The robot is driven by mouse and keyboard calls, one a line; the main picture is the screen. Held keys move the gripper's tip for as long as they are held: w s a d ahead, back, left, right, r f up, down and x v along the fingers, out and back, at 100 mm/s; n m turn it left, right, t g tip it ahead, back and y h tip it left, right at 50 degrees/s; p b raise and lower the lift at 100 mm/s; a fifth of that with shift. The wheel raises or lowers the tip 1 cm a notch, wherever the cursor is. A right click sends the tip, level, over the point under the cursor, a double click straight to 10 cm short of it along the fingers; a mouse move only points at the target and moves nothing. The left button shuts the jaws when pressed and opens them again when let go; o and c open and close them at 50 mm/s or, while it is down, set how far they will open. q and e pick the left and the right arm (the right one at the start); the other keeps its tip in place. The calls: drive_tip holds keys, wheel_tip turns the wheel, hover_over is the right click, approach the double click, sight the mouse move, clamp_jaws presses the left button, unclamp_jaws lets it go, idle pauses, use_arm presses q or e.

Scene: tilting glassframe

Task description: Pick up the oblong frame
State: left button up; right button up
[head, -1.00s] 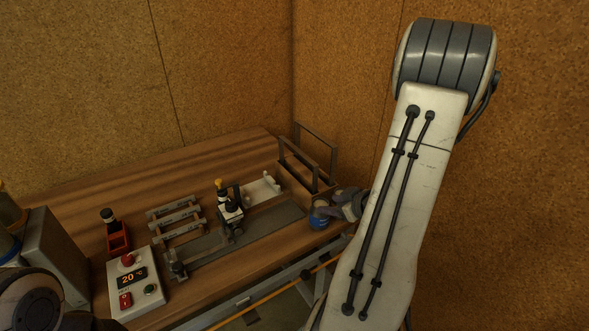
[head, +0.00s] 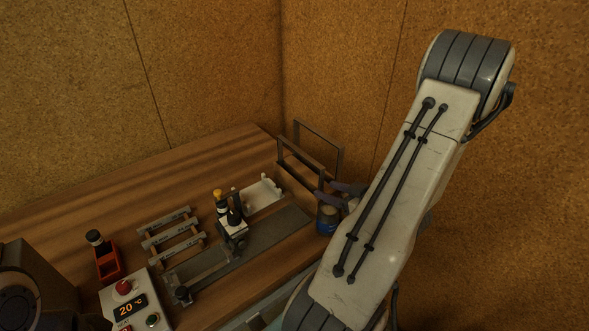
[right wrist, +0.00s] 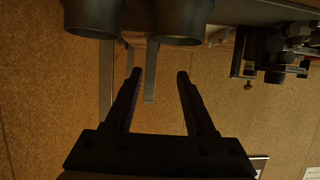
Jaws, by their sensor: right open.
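Two thin dark rectangular frames stand upright in a rack at the table's back right corner in the head view: a taller rear one (head: 341,152) and a lower front one (head: 297,172). I cannot tell for sure which is the oblong frame. In the right wrist view the right gripper (right wrist: 160,74) is open and empty. A grey upright bar (right wrist: 150,88), perhaps part of a frame, shows beyond and between its fingertips. My left gripper is not in view.
A blue jar (head: 327,222) stands close below the right gripper. Two dark round vessels (right wrist: 180,22) show at the wrist view's top. A metal fixture (head: 232,232), a white tray (head: 263,191), slatted bars (head: 172,234) and a control box (head: 126,300) occupy the table. Its back left is clear.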

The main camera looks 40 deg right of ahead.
sight(321, 186)
drive_tip(key=w, duration=0.1)
drive_tip(key=w+d+f, duration=0.1)
drive_tip(key=shift+w+f, duration=0.2)
drive_tip(key=shift+w, duration=0.2)
drive_tip(key=x, duration=0.1)
drive_tip(key=p+x, duration=0.1)
drive_tip(key=x, duration=0.2)
drive_tip(key=shift+w+d+p, duration=0.3)
drive_tip(key=shift+w+d, duration=0.05)
drive_tip(key=shift+w, duration=0.05)
drive_tip(key=shift+w+d+f, duration=0.1)
drive_tip(key=shift+w, duration=0.15)
clamp_jaws()
idle(0.5)
